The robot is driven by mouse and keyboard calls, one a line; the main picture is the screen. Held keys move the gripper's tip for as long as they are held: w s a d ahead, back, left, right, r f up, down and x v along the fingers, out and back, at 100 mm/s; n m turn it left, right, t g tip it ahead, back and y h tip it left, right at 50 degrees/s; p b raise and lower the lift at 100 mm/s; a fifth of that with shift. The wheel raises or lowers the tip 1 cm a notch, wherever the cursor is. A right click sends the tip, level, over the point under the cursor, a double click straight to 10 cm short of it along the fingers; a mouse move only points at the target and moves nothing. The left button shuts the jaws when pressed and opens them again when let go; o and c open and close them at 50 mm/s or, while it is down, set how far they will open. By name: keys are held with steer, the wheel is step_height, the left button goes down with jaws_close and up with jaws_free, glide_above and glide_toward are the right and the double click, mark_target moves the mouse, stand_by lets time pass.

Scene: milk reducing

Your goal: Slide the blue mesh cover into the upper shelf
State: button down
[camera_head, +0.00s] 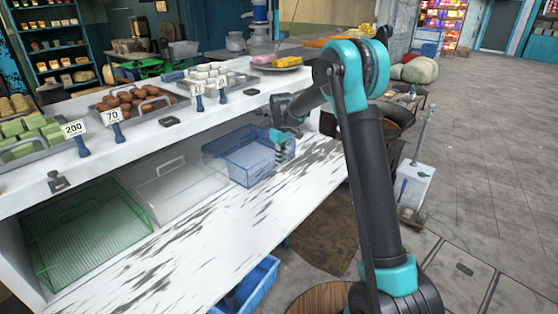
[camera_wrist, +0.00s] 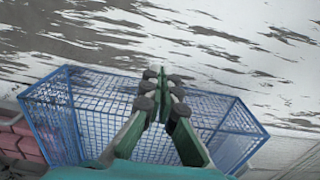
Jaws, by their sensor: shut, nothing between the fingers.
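The blue mesh cover (camera_head: 228,157) is a box-shaped wire cover on the white shelf board (camera_head: 205,240), under the counter top. Its right part lies partly under my gripper (camera_head: 281,153). In the wrist view the cover (camera_wrist: 98,122) spans the lower middle, with its blue frame and see-through mesh. My gripper (camera_wrist: 163,84) has its fingertips together with nothing between them. The fingers overlap the cover's mesh in both views. I cannot tell whether they touch it. The fingers hide part of the mesh.
A green mesh cover (camera_head: 85,235) and a clear white cover (camera_head: 178,188) stand to the left on the same level. The counter (camera_head: 140,150) above holds trays and price tags. A blue crate (camera_head: 255,285) is below. The shelf's front part is bare.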

steer(key=shift+s+d+r, duration=0.2)
steer(key=shift+s+d, duration=0.3)
steer(key=shift+d, duration=0.15)
step_height(320, 180, up, 10)
steer(key=shift+f, duration=0.15)
steer(key=shift+a, duration=0.1)
